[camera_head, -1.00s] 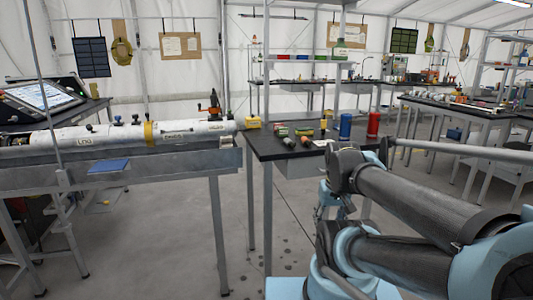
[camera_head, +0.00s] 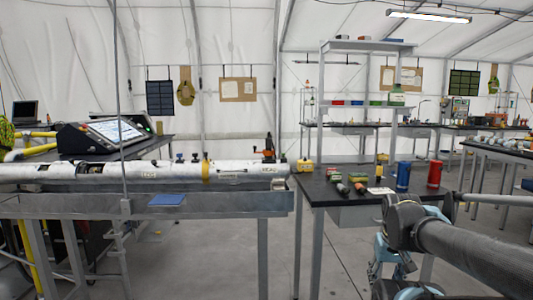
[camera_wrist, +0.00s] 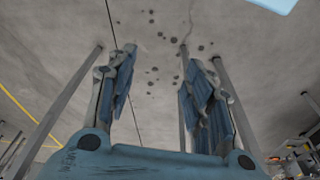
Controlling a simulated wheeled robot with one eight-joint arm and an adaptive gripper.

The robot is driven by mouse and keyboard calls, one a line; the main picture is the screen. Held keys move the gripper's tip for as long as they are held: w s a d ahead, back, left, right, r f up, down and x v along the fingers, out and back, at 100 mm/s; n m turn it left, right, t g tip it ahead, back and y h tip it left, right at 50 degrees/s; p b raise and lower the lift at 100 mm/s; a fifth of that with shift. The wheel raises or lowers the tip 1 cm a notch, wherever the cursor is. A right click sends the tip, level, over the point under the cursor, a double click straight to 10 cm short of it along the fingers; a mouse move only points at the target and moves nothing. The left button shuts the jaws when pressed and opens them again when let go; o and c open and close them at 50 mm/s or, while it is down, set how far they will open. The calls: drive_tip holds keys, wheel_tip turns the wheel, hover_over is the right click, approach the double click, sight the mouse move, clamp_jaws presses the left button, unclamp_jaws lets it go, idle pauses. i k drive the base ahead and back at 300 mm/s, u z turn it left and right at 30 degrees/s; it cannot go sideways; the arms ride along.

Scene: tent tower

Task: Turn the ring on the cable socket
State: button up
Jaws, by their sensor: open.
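My gripper (camera_wrist: 158,85) is open and empty in the wrist view, with its two blue-grey fingers apart over bare floor. In the head view it hangs low at the right, below the black table's level, partly cut by the lower edge. I cannot pick out the cable socket or its ring for certain. A long white tube (camera_head: 232,170) with a yellow band (camera_head: 206,171) lies on the grey bench at the left. An orange and black fitting (camera_head: 269,147) stands at its right end. Several small connector-like parts (camera_head: 344,188) lie on the black table (camera_head: 325,197). My gripper is apart from all these.
A blue can (camera_head: 403,175) and a red can (camera_head: 435,174) stand on the black table's right side. A tilted screen console (camera_head: 115,131) stands behind the tube at the left. A shelf rack (camera_head: 366,47) rises behind. Floor is clear between the bench legs and my arm.

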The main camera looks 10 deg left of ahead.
sight(265, 152)
drive_tip(key=z, duration=1.25)
drive_tip(key=k, duration=1.35)
drive_tip(key=u, duration=1.3)
drive_tip(key=i, duration=1)
drive_tip(key=z, duration=0.05)
